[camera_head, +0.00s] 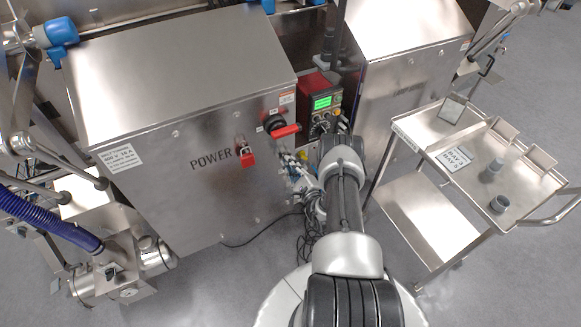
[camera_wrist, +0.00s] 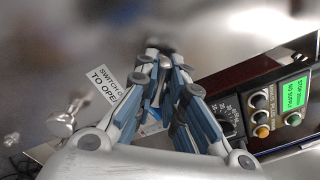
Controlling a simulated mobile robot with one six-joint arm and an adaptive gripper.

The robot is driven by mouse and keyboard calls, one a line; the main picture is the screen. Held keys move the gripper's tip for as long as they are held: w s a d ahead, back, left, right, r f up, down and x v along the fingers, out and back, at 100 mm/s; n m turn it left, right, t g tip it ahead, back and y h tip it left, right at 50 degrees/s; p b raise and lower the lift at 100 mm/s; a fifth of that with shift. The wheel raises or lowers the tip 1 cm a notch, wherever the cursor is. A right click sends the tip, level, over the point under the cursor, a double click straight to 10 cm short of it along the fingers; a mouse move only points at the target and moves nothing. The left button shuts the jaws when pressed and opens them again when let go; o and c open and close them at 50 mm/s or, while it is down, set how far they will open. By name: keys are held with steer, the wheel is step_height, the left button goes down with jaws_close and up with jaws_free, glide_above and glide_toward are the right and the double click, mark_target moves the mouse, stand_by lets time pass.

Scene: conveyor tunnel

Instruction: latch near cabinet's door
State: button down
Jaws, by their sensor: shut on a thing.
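The near cabinet (camera_head: 170,120) is a brushed steel box marked POWER, with its door face towards me. My gripper (camera_head: 287,160) is at the right part of this door, below the red-handled rotary switch (camera_head: 284,131). In the wrist view my gripper (camera_wrist: 158,62) has its fingertips close together at the door face, shut on a small part that I take for the latch. The fingers hide most of it, and its turn cannot be told. A label (camera_wrist: 103,85) reading "SWITCH O… TO OPE…" is beside the fingers.
A red padlock-like piece (camera_head: 246,156) hangs on the door. A metal knob (camera_wrist: 62,122) stands out left of my fingers. A control box with a green screen (camera_head: 322,103) is close on the right. A steel trolley (camera_head: 425,150) stands further right. Cables lie on the floor below.

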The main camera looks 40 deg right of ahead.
steer(key=m+b, duration=0.2)
steer(key=m, duration=0.2)
steer(key=shift+f+m, duration=0.1)
steer(key=shift+m, duration=0.2)
steer(key=m+b, duration=0.1)
steer(key=m, duration=0.4)
steer(key=shift+b, duration=0.3)
steer(key=shift+m, duration=0.3)
steer(key=c, duration=1.7)
jaws_free()
steer(key=shift+o, duration=0.2)
steer(key=v, duration=1.2)
